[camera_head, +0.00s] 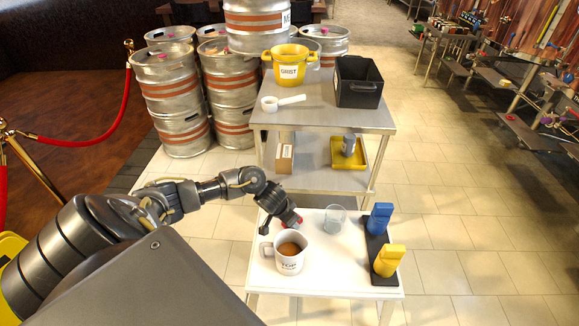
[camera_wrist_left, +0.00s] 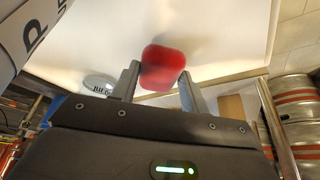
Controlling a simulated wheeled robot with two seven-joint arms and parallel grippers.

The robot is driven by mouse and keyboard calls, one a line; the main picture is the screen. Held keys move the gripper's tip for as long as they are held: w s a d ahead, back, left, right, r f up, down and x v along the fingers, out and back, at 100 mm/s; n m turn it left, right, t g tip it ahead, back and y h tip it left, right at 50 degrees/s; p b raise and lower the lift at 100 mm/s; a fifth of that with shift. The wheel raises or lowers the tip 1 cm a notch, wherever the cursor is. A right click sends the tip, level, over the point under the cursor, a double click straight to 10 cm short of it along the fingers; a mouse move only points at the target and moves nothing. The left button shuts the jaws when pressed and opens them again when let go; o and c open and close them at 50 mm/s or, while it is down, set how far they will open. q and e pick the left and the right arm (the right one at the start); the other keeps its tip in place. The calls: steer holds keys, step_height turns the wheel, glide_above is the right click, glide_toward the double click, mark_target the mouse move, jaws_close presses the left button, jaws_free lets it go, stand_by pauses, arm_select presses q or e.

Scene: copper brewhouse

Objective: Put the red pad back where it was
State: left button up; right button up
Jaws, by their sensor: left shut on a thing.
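The red pad (camera_wrist_left: 163,66) is between the two fingers of my left gripper (camera_wrist_left: 159,78) in the left wrist view, and the fingers are shut on it. In the head view, the left gripper (camera_head: 283,223) is over the white table (camera_head: 325,286), behind the mug, and only a little of the red pad (camera_head: 297,221) shows. I cannot tell whether the pad touches the tabletop. A black holder (camera_head: 378,257) on the table's right side carries a blue piece (camera_head: 380,218) and a yellow piece (camera_head: 388,260). My right gripper is not in view.
A white mug of brown drink (camera_head: 290,257) stands just in front of the gripper. A clear glass (camera_head: 335,219) stands to its right. Behind is a steel shelf unit with a yellow bucket (camera_head: 289,70), white scoop (camera_head: 282,102) and black bin (camera_head: 358,82). Kegs stand further back.

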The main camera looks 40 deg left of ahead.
arm_select(q)
steer(key=shift+f, duration=0.4)
steer(key=o, duration=0.9)
steer(key=o, duration=0.5)
steer(key=shift+o, duration=0.2)
